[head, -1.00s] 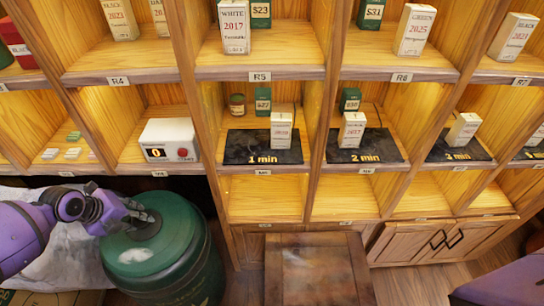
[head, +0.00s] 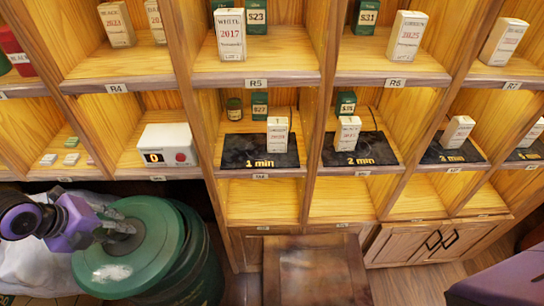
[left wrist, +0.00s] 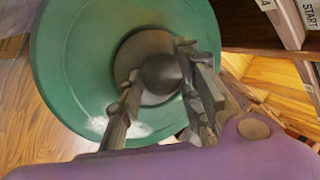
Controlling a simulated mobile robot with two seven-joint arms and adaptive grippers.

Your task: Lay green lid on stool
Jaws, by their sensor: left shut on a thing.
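The green lid (head: 150,262) is round, with a grey knob and a pale smudge on top. My left gripper (head: 118,230) is shut on the knob. In the left wrist view, the fingers (left wrist: 158,66) sit on either side of the knob and the lid (left wrist: 75,70) fills much of the picture. The lid is shifted left of the dark green barrel (head: 205,265) and seems raised from it, still partly overlapping it in view. The brown wooden stool (head: 315,272) stands right of the barrel with a bare top. My right gripper is out of view.
A wooden shelf unit (head: 255,200) rises behind, holding tea boxes, black timer mats (head: 260,150) and a white device (head: 168,146). A pale cloth (head: 22,265) lies at the left. Floor shows between barrel and stool.

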